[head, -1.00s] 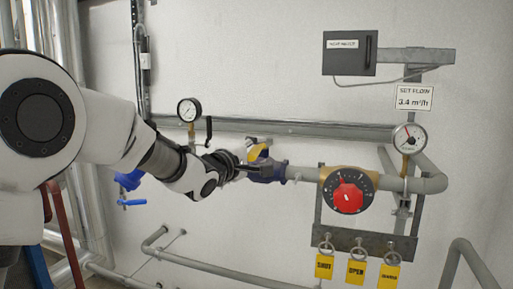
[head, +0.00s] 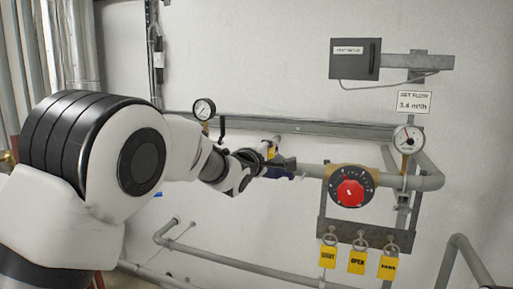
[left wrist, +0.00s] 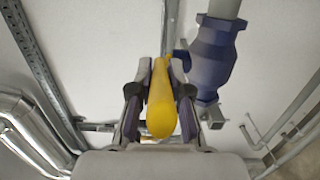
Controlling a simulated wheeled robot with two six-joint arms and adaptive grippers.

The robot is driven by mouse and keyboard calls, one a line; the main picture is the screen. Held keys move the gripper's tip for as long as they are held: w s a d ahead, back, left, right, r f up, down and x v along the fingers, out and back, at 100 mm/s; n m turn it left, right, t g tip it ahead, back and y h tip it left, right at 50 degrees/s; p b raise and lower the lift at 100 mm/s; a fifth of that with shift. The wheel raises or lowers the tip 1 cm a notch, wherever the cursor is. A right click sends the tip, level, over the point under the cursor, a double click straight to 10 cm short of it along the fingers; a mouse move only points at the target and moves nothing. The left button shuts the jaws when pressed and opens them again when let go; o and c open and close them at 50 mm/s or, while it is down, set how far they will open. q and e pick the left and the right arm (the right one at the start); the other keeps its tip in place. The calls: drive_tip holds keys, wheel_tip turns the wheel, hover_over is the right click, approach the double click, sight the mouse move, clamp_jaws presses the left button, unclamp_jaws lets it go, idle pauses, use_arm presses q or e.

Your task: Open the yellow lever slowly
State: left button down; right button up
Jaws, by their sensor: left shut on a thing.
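The yellow lever (left wrist: 161,105) runs lengthwise between the two fingers of my left gripper (left wrist: 162,75) in the left wrist view. The fingers are shut on it. In the head view only a small yellow part of the lever (head: 271,153) shows beside my left gripper (head: 265,160). The dark blue valve body (left wrist: 212,58) is right of the lever in the wrist view; in the head view the valve body (head: 279,172) is partly covered by the gripper. My right gripper is not in view.
A round gauge (head: 204,109) stands behind my left arm. The red dial (head: 350,193) is on the pipe to the right. Several yellow tags (head: 357,262) hang below it. Another gauge (head: 407,138) is under the "SET FLOW 3.4 m³/h" sign (head: 414,102). Pipes run along the wall.

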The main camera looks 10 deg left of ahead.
use_arm(q)
drive_tip(key=c, duration=1.1)
unclamp_jaws()
drive_tip(key=shift+d, duration=0.2)
drive_tip(key=shift+w+d, duration=0.1)
drive_tip(key=shift+d, duration=0.15)
drive_tip(key=s+a, duration=0.2)
drive_tip(key=s, duration=0.9)
drive_tip(key=shift+s+a, duration=0.15)
drive_tip(key=shift+s, duration=0.2)
